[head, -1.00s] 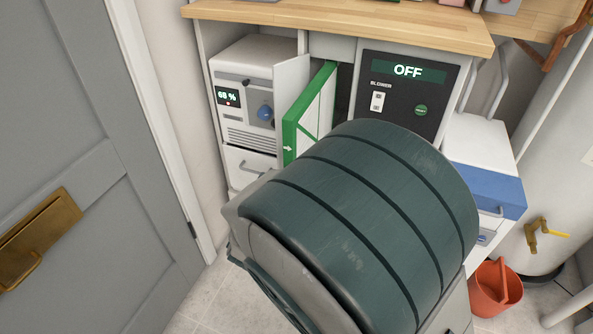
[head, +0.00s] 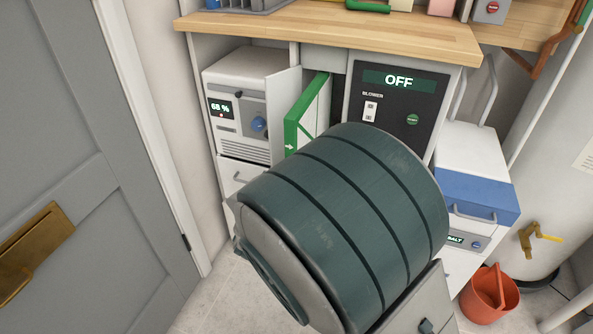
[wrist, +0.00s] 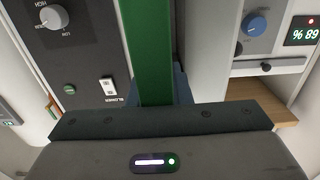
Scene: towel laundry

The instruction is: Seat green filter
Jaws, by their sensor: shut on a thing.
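The green filter (head: 306,115) has a green frame, a pale face and a white arrow on its front edge. In the head view it stands upright, partly inside the narrow cabinet slot beside the blower panel (head: 400,98). Its front part sticks out. In the wrist view its green edge (wrist: 148,50) runs up from between my fingers. My gripper (wrist: 158,92) is shut on the filter. My large dark green arm link hides the gripper and the filter's lower part in the head view.
An open white flap (head: 284,105) stands left of the slot, beside a unit reading 68 % (head: 240,105). The blower display reads OFF. A wooden worktop (head: 330,40) lies above. A blue and white unit (head: 475,195) and red bucket (head: 489,294) are at right.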

